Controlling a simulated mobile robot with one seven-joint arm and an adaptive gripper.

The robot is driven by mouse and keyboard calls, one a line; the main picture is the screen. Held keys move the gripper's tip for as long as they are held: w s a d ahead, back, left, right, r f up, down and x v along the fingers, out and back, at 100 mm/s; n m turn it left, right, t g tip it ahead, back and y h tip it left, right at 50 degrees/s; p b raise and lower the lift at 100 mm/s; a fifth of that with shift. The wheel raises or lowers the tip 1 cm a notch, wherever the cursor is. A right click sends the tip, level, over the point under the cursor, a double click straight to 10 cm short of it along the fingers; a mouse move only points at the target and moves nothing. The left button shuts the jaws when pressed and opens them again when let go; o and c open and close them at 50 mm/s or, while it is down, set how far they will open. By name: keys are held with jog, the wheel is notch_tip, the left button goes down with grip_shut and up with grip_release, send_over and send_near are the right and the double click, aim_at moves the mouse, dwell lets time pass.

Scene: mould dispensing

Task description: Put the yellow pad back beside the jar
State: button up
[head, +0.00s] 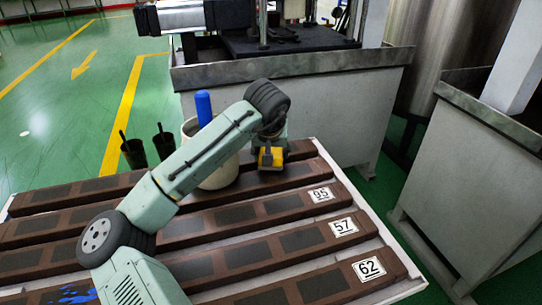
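The yellow pad (277,159) is at the far end of the brown slatted surface, to the right of the jar. The cream jar (219,178) stands on the slats with a blue-topped object (203,108) rising from it. My arm passes in front of the jar and hides part of it. My gripper (268,154) points down at the pad, with a dark finger in front of the yellow. The fingers are too small and hidden to show whether they are closed on the pad. I cannot tell whether the pad touches the slat below.
Brown slats (292,205) with dark insets carry labels 95, 57 and 62. Two dark cups (134,153) with sticks stand left of the jar. A grey metal-rimmed bin (330,115) rises close behind the pad. Another grey bin (465,180) stands at right.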

jog(key=shift+f, duration=0.4)
jog(key=shift+r, duration=0.15)
jog(key=shift+f, duration=0.35)
jog(key=o, duration=1.1)
jog(key=shift+s+r, duration=0.1)
jog(key=shift+r, duration=0.45)
jog(key=b+v, duration=0.1)
jog(key=v, duration=1)
jog(key=shift+s+r, duration=0.2)
jog(key=shift+r, duration=0.1)
